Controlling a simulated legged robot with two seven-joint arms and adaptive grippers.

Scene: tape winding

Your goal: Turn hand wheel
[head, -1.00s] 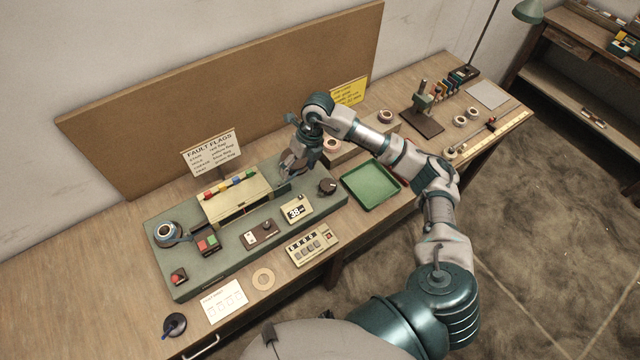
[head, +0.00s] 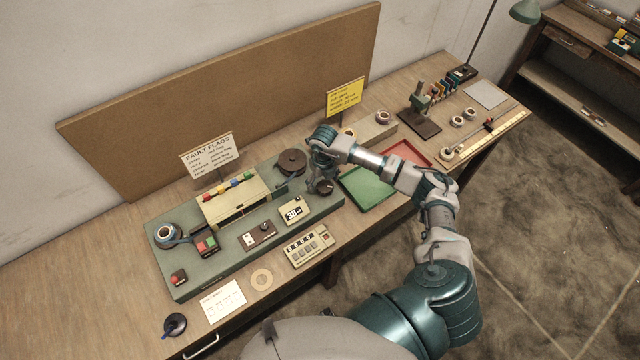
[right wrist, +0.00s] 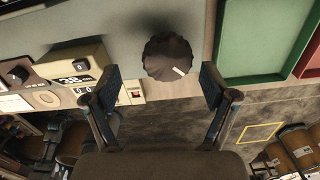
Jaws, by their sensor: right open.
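The hand wheel, a dark round ribbed knob (head: 327,189) with a white mark, sits at the right end of the green machine base (head: 160,272). It also shows at top centre in the right wrist view (right wrist: 166,52). My right gripper (head: 317,186) is above and beside the knob, partly covering it. In the right wrist view, its two fingers (right wrist: 158,80) are spread wide, with the knob ahead between their tips and a gap on each side. Nothing is held. I cannot tell the height of the fingers over the knob. My left gripper is not in view.
A dark round reel (head: 291,161) stands behind the knob. The display box (head: 295,211) is left of it. A green tray (head: 369,188) and red tray (head: 409,152) lie to the right. A fault flags sign (head: 208,152) stands behind the machine.

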